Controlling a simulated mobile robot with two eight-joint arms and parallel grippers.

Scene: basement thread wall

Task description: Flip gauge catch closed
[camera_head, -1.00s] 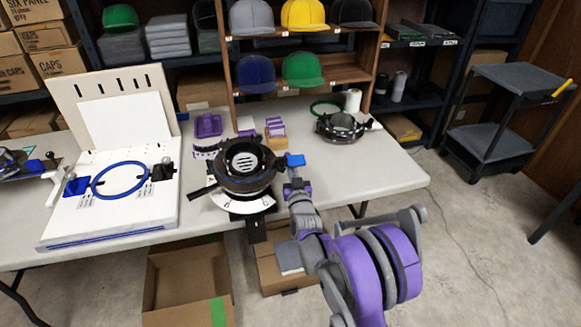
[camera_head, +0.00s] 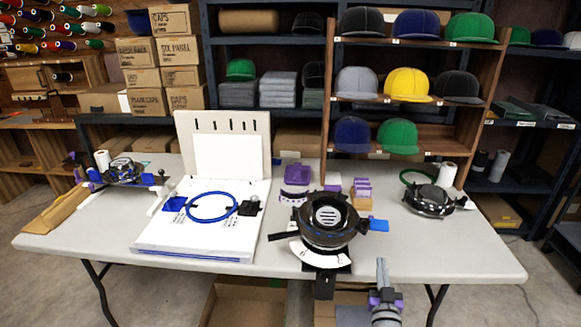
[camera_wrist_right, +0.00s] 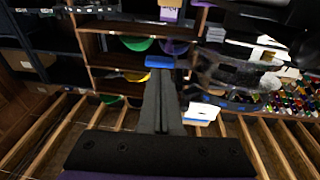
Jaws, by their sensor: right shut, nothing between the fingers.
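The black round gauge (camera_head: 327,238) stands near the table's front edge in the head view, with a white scale plate (camera_head: 306,252) in front. A blue tab (camera_head: 378,225), which looks like its catch, sticks out on its right side. My right gripper (camera_head: 381,264) is shut and empty, pointing up just below the tab, with a visible gap in the head view. In the right wrist view the shut fingers (camera_wrist_right: 161,80) point at a blue piece (camera_wrist_right: 159,62), likely the tab; contact cannot be told there. My left gripper is not in view.
A white board with a blue hoop (camera_head: 211,207) lies left of the gauge. A purple part (camera_head: 294,174) and a small box (camera_head: 361,201) sit behind it. Another black ring fixture (camera_head: 428,201) stands to the right. The table's front right (camera_head: 460,265) is clear.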

